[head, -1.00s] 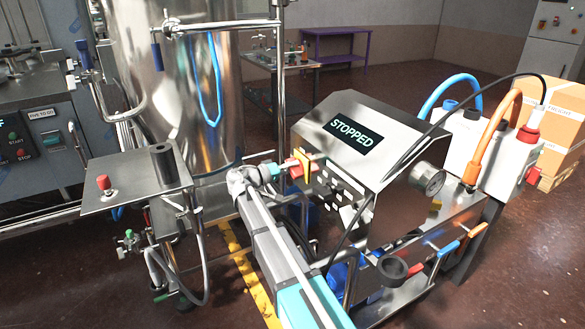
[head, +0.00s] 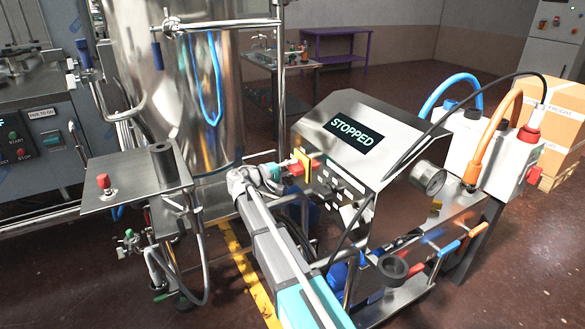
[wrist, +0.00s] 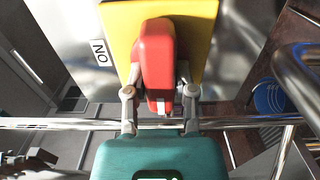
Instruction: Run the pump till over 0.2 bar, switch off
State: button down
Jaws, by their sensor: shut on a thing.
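A steel control cabinet (head: 385,140) stands right of centre in the head view, its display (head: 352,135) reading STOPPED. A red switch handle (head: 303,168) on a yellow plate (head: 307,176) sits on its left side. My gripper (head: 286,170) reaches it from the left. In the wrist view my gripper (wrist: 160,95) is shut on the red handle (wrist: 155,55), a finger at each side. The handle points along the picture's vertical. An ON label (wrist: 100,52) lies left of the yellow plate (wrist: 205,20). A round gauge (head: 429,179) is on the cabinet's right; its reading is too small to tell.
A steel tank (head: 175,80) stands behind my arm. A small steel shelf (head: 135,180) with a red button (head: 104,183) is at left. Black cable and blue and orange hoses (head: 495,130) run at right. A metal rail (wrist: 70,124) crosses close to my gripper.

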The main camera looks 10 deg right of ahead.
jog(key=shift+c, duration=2.2)
grip_release()
jog(key=v, duration=1.2)
jog(key=shift+s, duration=0.15)
